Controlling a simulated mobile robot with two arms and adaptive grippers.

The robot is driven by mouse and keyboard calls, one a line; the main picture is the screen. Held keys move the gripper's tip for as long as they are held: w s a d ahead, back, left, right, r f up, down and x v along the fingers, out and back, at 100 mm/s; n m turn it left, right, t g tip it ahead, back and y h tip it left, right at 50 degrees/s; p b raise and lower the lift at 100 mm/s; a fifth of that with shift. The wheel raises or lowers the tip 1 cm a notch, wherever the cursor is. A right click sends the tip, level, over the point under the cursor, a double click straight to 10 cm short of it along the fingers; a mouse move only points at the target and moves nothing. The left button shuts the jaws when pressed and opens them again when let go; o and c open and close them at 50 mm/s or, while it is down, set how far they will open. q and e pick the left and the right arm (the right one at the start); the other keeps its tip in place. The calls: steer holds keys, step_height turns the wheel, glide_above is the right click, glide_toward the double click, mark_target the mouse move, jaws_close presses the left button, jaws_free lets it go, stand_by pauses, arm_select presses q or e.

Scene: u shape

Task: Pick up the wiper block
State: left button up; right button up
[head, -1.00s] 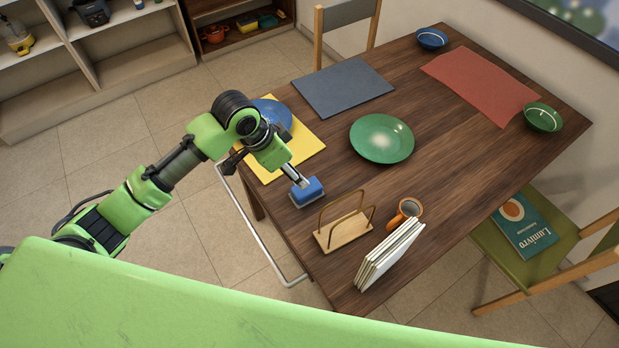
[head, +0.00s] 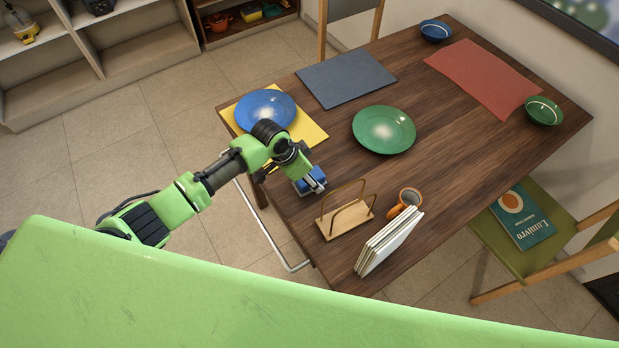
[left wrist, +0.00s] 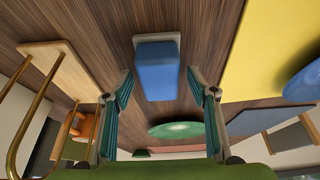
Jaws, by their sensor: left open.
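The wiper block is a blue block (head: 309,181) with a pale grey edge. It lies on the dark wooden table (head: 455,130) near its left edge, between the yellow mat and the wooden rack. My left gripper (head: 315,182) is just above it and partly hides it in the head view. In the left wrist view the blue block (left wrist: 157,70) sits between the two spread fingers of my left gripper (left wrist: 160,85), with a gap on each side. The gripper is open and holds nothing. My right gripper is not in view.
A wooden rack with brass loops (head: 347,215), an orange mug (head: 404,203) and white panels (head: 388,243) stand close on the right. A blue plate (head: 265,108) on a yellow mat (head: 312,133) lies behind. A green plate (head: 384,130) is farther right.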

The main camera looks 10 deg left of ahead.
arm_select(q)
steer(key=shift+f, duration=0.1)
steer(key=c, duration=1.2)
steer(key=shift+c, duration=0.2)
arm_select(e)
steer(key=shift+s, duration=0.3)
arm_select(q)
steer(key=shift+w+r+b, duration=0.1)
steer(key=shift+r+b, duration=0.2)
steer(key=shift+r, duration=0.3)
steer(key=s+r, duration=0.1)
steer(key=r, duration=0.1)
steer(key=s+a+r, duration=0.1)
steer(key=r, duration=0.1)
steer(key=s+r+b, duration=0.1)
steer(key=s+r, duration=0.1)
steer(key=r, duration=0.1)
steer(key=shift+a, duration=0.4)
steer(key=s+a+r+b, duration=0.1)
steer(key=s+a+r, duration=0.3)
steer(key=s, duration=0.5)
steer(key=shift+r+b, duration=0.4)
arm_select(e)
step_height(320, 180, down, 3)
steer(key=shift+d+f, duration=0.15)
